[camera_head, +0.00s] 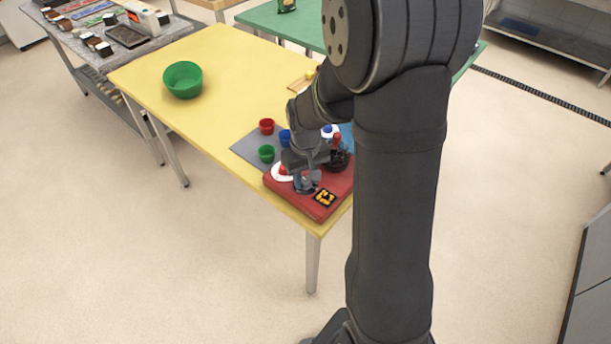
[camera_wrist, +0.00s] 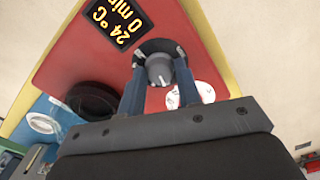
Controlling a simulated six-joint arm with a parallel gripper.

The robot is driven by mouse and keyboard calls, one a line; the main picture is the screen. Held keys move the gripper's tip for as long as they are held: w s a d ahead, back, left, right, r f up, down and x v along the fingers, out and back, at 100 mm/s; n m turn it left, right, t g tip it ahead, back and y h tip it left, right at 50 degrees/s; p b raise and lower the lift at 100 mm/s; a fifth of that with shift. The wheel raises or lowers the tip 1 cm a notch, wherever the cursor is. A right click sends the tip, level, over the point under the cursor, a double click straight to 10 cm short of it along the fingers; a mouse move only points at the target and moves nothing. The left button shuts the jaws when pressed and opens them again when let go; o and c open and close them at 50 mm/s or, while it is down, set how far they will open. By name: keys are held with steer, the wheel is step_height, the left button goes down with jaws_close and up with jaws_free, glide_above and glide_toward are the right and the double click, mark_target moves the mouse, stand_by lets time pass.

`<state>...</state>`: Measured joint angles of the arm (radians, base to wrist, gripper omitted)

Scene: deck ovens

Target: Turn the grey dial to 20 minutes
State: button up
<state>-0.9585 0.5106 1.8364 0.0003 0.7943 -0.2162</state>
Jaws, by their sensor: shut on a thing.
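The grey dial (camera_wrist: 159,71) sits on a dark round base on a red panel (camera_wrist: 75,62), with a small pointer line on its face. My gripper (camera_wrist: 156,78) has one finger on each side of the dial and is shut on it. A black display (camera_wrist: 117,22) on the panel reads 24 °C and 0 min, its end cut by the frame edge. In the head view the red panel (camera_head: 318,209) lies at the near corner of the yellow table, and my gripper (camera_head: 305,184) points down onto it, hiding the dial.
A white disc (camera_wrist: 190,95) lies right of the dial, and a dark round thing (camera_wrist: 92,101) to its left. Red (camera_head: 266,126), blue (camera_head: 285,136) and green (camera_head: 266,153) cups stand behind the panel. A green bowl (camera_head: 183,80) stands farther back; the yellow table (camera_head: 222,115) is mostly clear between.

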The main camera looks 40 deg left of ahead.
steer(key=m, duration=0.3)
steer(key=shift+m, duration=0.4)
steer(key=m, duration=0.3)
steer(key=shift+m, duration=0.3)
steer(key=m, duration=0.3)
steer(key=shift+m, duration=0.4)
steer(key=m, duration=0.3)
steer(key=shift+m, duration=0.3)
steer(key=m, duration=1.3)
